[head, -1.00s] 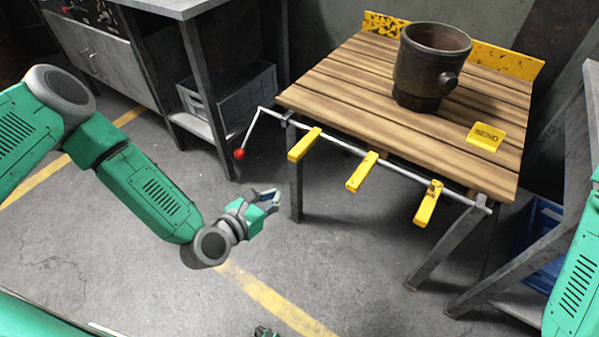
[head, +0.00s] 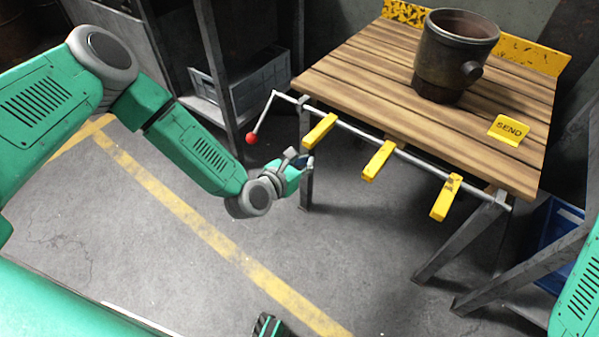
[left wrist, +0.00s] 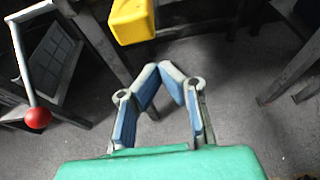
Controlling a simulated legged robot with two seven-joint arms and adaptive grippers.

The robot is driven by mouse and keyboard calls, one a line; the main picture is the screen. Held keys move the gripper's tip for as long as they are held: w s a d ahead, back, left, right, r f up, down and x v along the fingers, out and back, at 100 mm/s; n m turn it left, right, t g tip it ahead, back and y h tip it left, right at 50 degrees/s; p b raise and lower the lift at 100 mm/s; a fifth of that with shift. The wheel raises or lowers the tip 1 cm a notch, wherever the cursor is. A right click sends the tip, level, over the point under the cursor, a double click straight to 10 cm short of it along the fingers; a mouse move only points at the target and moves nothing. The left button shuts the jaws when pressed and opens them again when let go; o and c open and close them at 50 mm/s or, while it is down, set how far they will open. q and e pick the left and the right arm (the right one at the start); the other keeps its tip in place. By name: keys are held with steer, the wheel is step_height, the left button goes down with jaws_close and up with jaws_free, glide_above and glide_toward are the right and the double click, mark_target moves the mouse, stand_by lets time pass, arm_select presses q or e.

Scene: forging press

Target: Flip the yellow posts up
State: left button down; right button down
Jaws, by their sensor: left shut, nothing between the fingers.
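Three yellow posts stick out from a grey rod along the table's front edge: a left one (head: 319,131), a middle one (head: 379,160) and a right one (head: 446,197). They point outward, not up. The rod's left end bends into a crank handle with a red ball (head: 252,138). My left gripper (head: 306,160) is shut and empty, below and just left of the left post, right of the red ball. In the left wrist view its blue-padded fingertips (left wrist: 172,68) meet; a yellow post (left wrist: 132,20) and the red ball (left wrist: 37,117) show beyond them.
The wooden table (head: 375,75) carries a rusty metal pot (head: 452,60) and a yellow SEND sign (head: 508,130). A grey crate (head: 240,88) sits on a shelf at the left. A blue crate (head: 558,235) stands at the right. Floor in front is open.

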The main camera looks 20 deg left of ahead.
arm_select(q)
steer(key=shift+s+d+r, duration=0.1)
steer(key=shift+d+r, duration=0.05)
steer(key=shift+r, duration=0.5)
steer(key=shift+d+r, duration=0.1)
steer(key=shift+r, duration=0.5)
